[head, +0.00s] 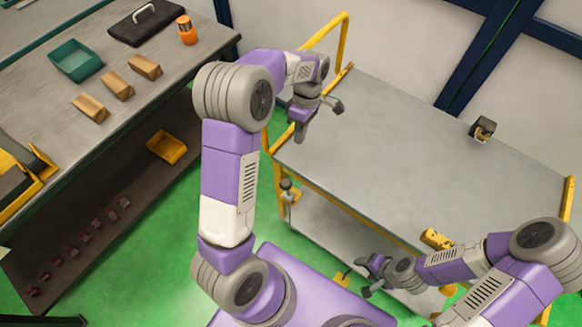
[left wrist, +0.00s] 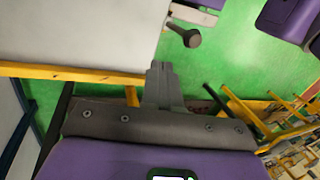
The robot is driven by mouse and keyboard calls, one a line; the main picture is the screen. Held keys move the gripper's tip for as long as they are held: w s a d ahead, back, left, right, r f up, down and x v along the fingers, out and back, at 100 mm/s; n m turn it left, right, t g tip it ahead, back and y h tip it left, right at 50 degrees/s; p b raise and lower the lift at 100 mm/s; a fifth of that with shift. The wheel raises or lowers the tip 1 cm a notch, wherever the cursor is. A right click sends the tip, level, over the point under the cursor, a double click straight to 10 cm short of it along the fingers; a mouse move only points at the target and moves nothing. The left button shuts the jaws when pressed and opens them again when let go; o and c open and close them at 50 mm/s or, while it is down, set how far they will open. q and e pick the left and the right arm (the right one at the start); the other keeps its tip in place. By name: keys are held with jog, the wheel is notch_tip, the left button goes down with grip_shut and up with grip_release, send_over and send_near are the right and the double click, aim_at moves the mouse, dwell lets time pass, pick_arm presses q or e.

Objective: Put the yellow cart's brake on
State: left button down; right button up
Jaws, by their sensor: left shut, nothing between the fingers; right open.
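The yellow cart (head: 400,130) has a bare grey top and yellow rails. A dark round knob (head: 286,184) on a pale mount sits at its near left side, below the top; a similar knob shows in the left wrist view (left wrist: 190,38). I cannot tell for sure that it is the brake. My left gripper (head: 301,132) is shut and empty, over the cart's left end near the yellow handle (head: 343,45). In the left wrist view its closed fingers (left wrist: 160,76) touch nothing visible. My right gripper (head: 363,277) is open and empty beside the cart's near edge.
A small dark device (head: 482,128) stands at the cart top's far edge. A yellow cylinder (head: 436,240) is near its front edge. A workbench (head: 60,110) at left holds a teal bin (head: 76,60), several brown blocks and an orange bottle (head: 187,30). Green floor lies between bench and cart.

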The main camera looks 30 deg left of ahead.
pick_arm(q)
jog(key=b+x, duration=0.2)
jog(key=x, duration=0.7)
jog(key=shift+b, duration=0.4)
jog(key=s, duration=0.2)
jog(key=shift+s+d+f+b, duration=0.1)
jog(key=shift+s+f+b, duration=0.25)
jog(key=shift+s+f, duration=0.05)
jog(key=shift+s+d+f, duration=0.1)
jog(key=shift+s, duration=0.45)
